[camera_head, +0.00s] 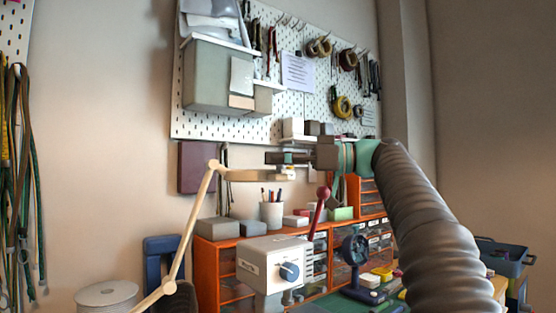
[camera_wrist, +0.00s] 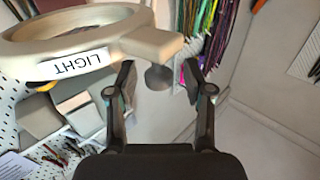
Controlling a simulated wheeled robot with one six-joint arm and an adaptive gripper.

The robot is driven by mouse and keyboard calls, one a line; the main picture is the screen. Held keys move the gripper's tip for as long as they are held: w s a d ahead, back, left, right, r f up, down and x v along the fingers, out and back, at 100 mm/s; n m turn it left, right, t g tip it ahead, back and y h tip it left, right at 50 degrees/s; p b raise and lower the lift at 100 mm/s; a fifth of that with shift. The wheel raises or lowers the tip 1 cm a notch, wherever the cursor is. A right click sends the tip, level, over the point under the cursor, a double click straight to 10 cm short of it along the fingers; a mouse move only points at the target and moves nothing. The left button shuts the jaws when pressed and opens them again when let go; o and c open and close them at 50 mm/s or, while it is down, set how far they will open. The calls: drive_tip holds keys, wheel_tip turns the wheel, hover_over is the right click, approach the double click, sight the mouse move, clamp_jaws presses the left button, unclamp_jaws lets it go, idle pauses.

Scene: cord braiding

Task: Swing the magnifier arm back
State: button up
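The magnifier arm (camera_head: 187,230) is a beige jointed lamp arm that rises from lower left to an elbow, then runs right to its head (camera_head: 250,175). In the wrist view, the magnifier's beige ring (camera_wrist: 28,38) carries a white LIGHT label (camera_wrist: 75,65), and a small grey knob (camera_wrist: 158,77) hangs at the end of its stub. My gripper (camera_head: 279,158) is beside the head end of the magnifier. In the wrist view my gripper (camera_wrist: 158,80) is open, its two fingers on either side of the knob with visible gaps. Contact cannot be told.
A pegboard (camera_head: 300,120) with tools is behind. Hanging cords (camera_head: 18,180) are at far left.

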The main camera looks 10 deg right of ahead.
drive_tip(key=shift+d, duration=0.1)
drive_tip(key=v, duration=1.2)
